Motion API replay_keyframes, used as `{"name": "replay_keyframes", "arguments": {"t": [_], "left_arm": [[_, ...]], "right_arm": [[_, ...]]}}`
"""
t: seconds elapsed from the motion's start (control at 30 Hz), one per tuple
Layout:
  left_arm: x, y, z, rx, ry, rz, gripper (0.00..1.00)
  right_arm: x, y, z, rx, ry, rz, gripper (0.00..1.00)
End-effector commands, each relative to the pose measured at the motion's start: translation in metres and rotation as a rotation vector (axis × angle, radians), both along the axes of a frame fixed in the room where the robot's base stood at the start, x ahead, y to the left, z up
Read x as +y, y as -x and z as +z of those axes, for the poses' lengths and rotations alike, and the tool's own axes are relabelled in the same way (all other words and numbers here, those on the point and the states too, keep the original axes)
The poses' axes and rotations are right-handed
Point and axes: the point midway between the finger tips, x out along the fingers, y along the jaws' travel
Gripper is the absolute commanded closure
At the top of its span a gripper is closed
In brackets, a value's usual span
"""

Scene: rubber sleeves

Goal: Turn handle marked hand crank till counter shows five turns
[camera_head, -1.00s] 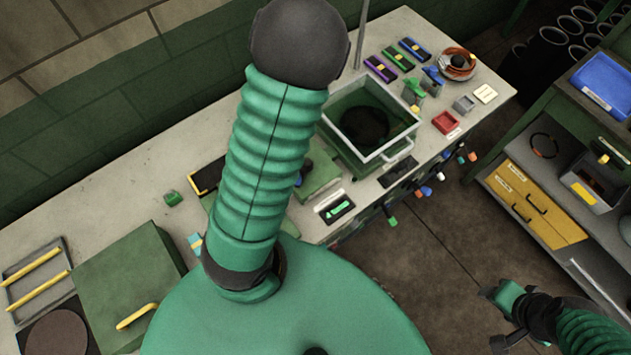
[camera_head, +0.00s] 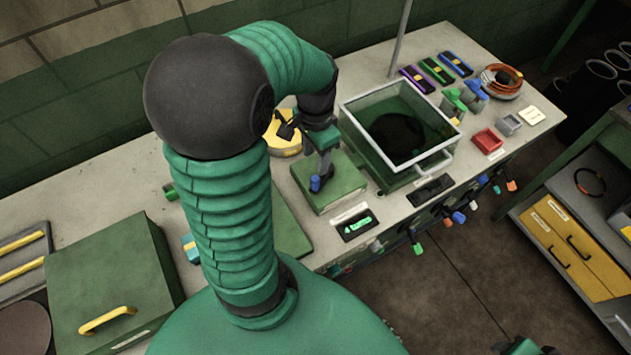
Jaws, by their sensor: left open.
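A green box (camera_head: 345,192) stands on the bench with a blue knob (camera_head: 316,184) and a grey upright piece on top. This looks like the hand crank; I cannot read its marking. In front is a small counter display (camera_head: 358,226) with lit green characters too small to read surely. My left gripper (camera_head: 310,146) is open and points down over the box, close to the blue knob. I cannot tell whether it touches the knob. My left arm hides part of the bench. Only a green piece of my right gripper (camera_head: 520,347) shows at the bottom edge.
An open, square-rimmed green bin (camera_head: 432,160) stands right of the crank box. A round yellow object (camera_head: 284,146) is behind it. A red tray (camera_head: 487,140) lies farther right. Coloured knobs (camera_head: 459,217) line the bench front. A green lidded box (camera_head: 112,275) stands at left.

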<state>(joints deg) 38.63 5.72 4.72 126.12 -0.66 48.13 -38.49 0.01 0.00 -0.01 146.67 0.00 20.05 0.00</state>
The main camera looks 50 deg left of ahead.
Motion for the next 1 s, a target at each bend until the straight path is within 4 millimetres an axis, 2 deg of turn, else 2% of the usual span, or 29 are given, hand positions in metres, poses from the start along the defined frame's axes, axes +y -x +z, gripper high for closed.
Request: {"name": "replay_keyframes", "arguments": {"t": [0.03, 0.2, 0.3, 0.43, 0.6, 0.83, 1.0], "left_arm": [[-0.001, 0.001, -0.015, 0.005, 0.004, -0.001, 0.53], [-0.001, 0.002, -0.061, 0.006, 0.003, -0.002, 0.53], [0.0, 0.001, -0.085, 0.005, 0.003, -0.003, 0.53], [-0.001, 0.001, -0.107, 0.004, 0.001, -0.003, 0.53], [0.0, 0.001, -0.118, 0.0, -0.002, -0.004, 0.53], [0.001, 0.001, -0.118, 0.0, -0.002, -0.003, 0.54], [0.001, 0.001, -0.118, 0.0, -0.002, -0.003, 0.77]], "right_arm": [[0.0, 0.0, -0.001, 0.0, 0.0, 0.0, 0.48], [0.0, 0.0, -0.003, 0.0, 0.0, 0.0, 0.48], [0.0, 0.0, -0.005, 0.0, 0.0, 0.0, 0.48], [0.0, 0.0, -0.006, 0.0, 0.0, 0.0, 0.48], [0.0, 0.0, -0.007, 0.0, 0.0, 0.0, 0.48], [0.0, 0.0, -0.007, 0.0, 0.0, 0.0, 0.48], [0.0, 0.0, -0.007, 0.0, 0.0, 0.0, 0.48]]}}
